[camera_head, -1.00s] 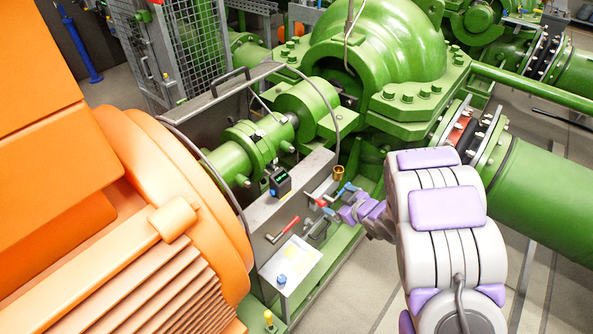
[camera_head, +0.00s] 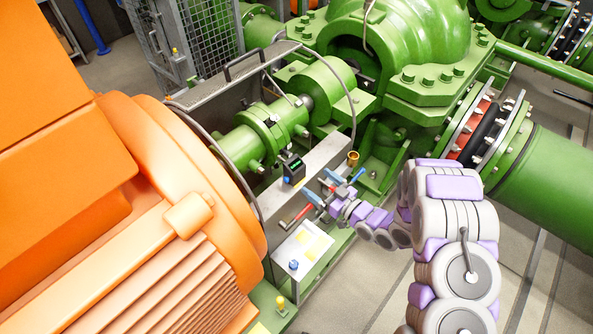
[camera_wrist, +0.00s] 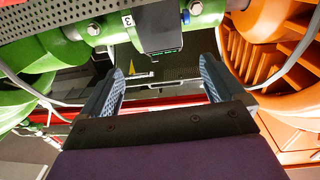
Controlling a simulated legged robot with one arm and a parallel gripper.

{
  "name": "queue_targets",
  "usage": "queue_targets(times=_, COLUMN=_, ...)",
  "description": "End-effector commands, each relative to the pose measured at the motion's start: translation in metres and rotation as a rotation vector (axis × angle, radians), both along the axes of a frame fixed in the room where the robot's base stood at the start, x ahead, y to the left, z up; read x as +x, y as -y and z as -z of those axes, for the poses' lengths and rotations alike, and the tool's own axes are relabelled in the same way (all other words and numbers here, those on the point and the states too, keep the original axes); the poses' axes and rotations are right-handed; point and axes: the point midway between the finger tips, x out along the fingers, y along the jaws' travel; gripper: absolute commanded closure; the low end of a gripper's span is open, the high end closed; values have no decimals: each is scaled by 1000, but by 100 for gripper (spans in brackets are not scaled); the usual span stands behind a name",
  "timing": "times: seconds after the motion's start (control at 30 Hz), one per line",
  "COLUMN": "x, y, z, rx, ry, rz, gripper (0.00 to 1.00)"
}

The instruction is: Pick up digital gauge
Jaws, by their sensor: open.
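The digital gauge (camera_head: 293,169) is a small black box with a green-lit display. It sits upright by the grey plate, in front of the green shaft housing. In the wrist view the dark body of the gauge (camera_wrist: 162,28) is at the top centre, beyond and above the fingertips. My gripper (camera_head: 322,197) is to the lower right of the gauge in the head view. In the wrist view my gripper (camera_wrist: 159,78) has its two blue-padded fingers spread wide with nothing between them. The gauge is apart from the fingers.
A large orange motor (camera_head: 150,180) stands at left. A green pump (camera_head: 400,45) is behind. A perforated guard (camera_wrist: 60,18) crosses the wrist view's top.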

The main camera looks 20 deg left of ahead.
Motion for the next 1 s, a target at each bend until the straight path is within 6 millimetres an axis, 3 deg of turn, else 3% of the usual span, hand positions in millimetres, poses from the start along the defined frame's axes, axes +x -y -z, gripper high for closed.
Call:
queue_targets(times=0.3, x=21, y=-49, z=0, rx=0, ry=1, rz=-4, gripper=4)
queue_targets(times=0.67, x=33, y=-69, z=-2, rx=2, ry=1, rz=-2, gripper=4)
queue_targets(times=1.0, x=49, y=-109, z=-3, rx=-1, ry=0, rz=-2, gripper=4)
